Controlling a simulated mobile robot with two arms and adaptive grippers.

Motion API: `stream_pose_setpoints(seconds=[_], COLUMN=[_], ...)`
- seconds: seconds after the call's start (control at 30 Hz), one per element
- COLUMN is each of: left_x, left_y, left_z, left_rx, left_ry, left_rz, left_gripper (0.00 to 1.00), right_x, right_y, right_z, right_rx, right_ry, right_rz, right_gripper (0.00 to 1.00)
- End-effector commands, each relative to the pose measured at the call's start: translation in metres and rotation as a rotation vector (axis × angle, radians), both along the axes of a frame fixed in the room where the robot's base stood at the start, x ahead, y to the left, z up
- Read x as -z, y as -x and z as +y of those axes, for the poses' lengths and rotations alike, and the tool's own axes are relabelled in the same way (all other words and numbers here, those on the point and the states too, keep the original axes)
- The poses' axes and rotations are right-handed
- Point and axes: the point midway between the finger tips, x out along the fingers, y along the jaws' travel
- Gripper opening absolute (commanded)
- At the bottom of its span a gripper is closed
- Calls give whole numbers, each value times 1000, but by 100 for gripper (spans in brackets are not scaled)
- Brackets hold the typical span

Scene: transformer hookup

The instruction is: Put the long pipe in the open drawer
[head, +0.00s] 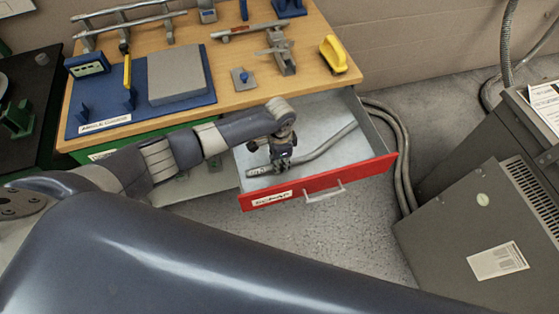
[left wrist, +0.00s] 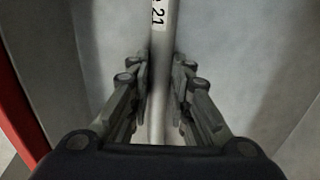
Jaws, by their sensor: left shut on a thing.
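The long pipe (head: 325,146) is grey and bent, and it lies inside the open drawer (head: 375,166), running from the red front towards the back right corner. My left gripper (head: 281,164) reaches down into the drawer and is shut on the pipe near its front left part. In the left wrist view the pipe (left wrist: 161,45) passes between the two fingers of the gripper (left wrist: 160,88), and a white label with "21" shows on it. Whether the pipe rests fully on the drawer floor is hard to tell. My right gripper is not in view.
The wooden workbench (head: 300,85) above the drawer holds a blue board (head: 125,113), a yellow-handled tool (head: 334,55) and metal parts. Grey cables (head: 400,150) hang right of the drawer. A grey cabinet (head: 480,215) stands at the right. The floor before the drawer is clear.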

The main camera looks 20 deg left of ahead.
Motion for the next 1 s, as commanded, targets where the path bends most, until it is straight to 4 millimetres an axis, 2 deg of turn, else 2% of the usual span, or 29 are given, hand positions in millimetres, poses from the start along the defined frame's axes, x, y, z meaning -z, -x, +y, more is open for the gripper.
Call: stream_pose_setpoints(seconds=[0.13,0.17,0.23,0.27,0.67,0.77,1.0], left_x=[-1,-1,-1,-1,-5,-17,-68], left_y=[-1,-1,-1,0,0,-1,-1], left_z=[-1,-1,-1,-1,0,0,0], left_rx=[0,0,0,0,0,-1,1], left_ry=[2,2,2,2,1,1,2], left_rz=[-1,-1,-1,-1,-1,-2,-4], left_gripper=[0,23,39,42,42,42,42], right_x=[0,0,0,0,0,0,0], right_y=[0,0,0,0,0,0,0], right_z=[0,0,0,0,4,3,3], right_rx=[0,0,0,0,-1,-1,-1], right_ry=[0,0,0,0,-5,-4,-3], right_rz=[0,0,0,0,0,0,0], right_gripper=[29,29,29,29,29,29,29])
